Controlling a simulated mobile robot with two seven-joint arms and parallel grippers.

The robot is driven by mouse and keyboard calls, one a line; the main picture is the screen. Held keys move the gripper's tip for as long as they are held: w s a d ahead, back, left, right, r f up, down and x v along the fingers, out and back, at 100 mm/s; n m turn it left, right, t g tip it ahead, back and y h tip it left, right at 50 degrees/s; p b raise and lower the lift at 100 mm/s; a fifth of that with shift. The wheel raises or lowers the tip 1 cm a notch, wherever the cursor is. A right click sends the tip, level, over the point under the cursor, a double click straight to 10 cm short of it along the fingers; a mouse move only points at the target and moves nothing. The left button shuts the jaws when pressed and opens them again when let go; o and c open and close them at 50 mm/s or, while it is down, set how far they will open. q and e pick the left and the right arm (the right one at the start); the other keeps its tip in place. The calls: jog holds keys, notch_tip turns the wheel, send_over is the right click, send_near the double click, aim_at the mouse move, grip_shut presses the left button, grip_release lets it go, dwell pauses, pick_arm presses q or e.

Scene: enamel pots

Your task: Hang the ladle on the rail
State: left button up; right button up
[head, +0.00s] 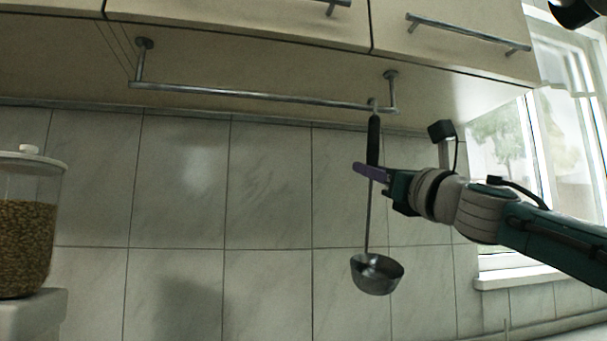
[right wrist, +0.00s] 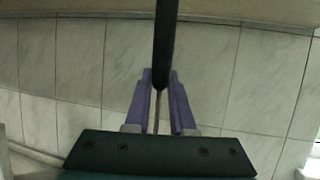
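The ladle (head: 378,276) is upright, with a black handle, a thin metal shaft and a metal bowl at the bottom. Its top end meets the metal rail (head: 255,96) near the rail's right end in the head view; I cannot tell whether its hook is over the bar. My right gripper (head: 365,171) comes from the right, its purple fingers closed around the lower end of the black handle. In the right wrist view the handle (right wrist: 165,45) lies between the fingertips (right wrist: 160,78), with no clear gap. My left gripper is not in view.
The rail is mounted beneath wall cabinets (head: 240,20) with bar handles. A tiled wall (head: 180,200) stands behind the ladle. A glass jar (head: 25,240) of brown grains is at the left, and a window (head: 500,135) is at the right. The rail's left and middle stretch is bare.

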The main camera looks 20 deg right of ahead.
jog(key=o, duration=0.5)
jog(key=shift+o, duration=0.2)
jog(key=shift+f, duration=0.1)
jog(key=shift+s, duration=0.1)
